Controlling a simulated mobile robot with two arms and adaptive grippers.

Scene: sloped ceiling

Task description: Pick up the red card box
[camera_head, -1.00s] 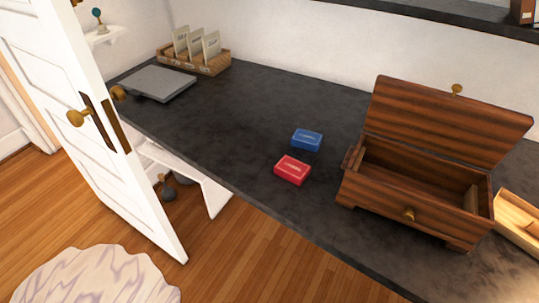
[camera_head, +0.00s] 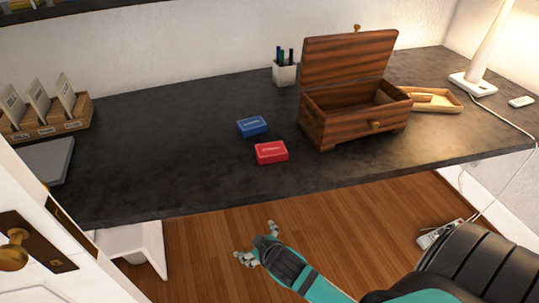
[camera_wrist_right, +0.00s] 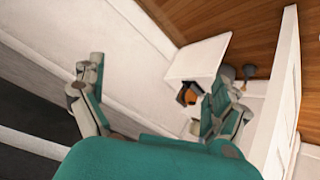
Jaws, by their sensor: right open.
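The red card box (camera_head: 271,153) lies flat on the dark desk (camera_head: 180,160), close to its front edge. A blue card box (camera_head: 252,126) lies just behind it, slightly to the left. My right gripper (camera_head: 256,240) is open and empty, in front of the desk edge over the wooden floor, apart from the red box. Its spread fingers also show in the right wrist view (camera_wrist_right: 155,95), with no card box between them. My left gripper is in no view.
An open wooden chest (camera_head: 350,115) stands right of the card boxes. A pen cup (camera_head: 285,74), wooden tray (camera_head: 430,99) and lamp (camera_head: 485,55) stand farther back and right. A card rack (camera_head: 45,115) and grey laptop (camera_head: 48,160) are left. A white door (camera_head: 60,275) is at lower left.

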